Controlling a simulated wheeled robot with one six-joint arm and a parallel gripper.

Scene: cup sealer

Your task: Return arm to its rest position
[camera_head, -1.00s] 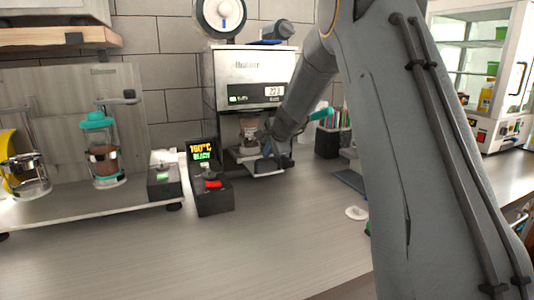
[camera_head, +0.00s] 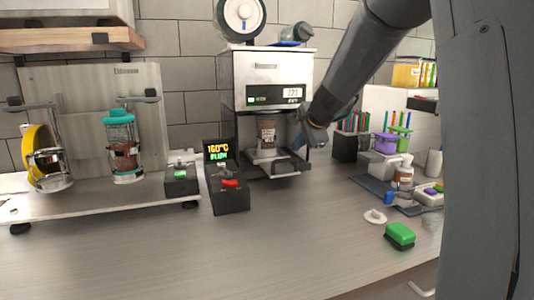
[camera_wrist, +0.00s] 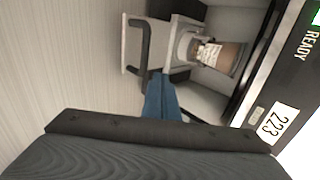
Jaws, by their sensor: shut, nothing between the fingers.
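My arm reaches from the right in the head view, and my gripper (camera_head: 300,142) is just right of the cup sealer (camera_head: 264,80). In the wrist view my gripper (camera_wrist: 162,98) shows as blue fingers close together, shut and empty. A cup (camera_head: 266,134) with a brown body and pale label stands in the sealer's holder. In the wrist view the cup (camera_wrist: 218,54) lies beyond the fingertips, apart from them. The sealer's tray with its dark handle (camera_wrist: 143,45) sticks out near the fingers. The sealer's display (camera_wrist: 270,122) reads 223.
A control box (camera_head: 228,195) with a red switch and a 160°C screen (camera_head: 217,150) stands left of the sealer. Dispensers (camera_head: 123,150) stand on a shelf at left. The front counter is clear.

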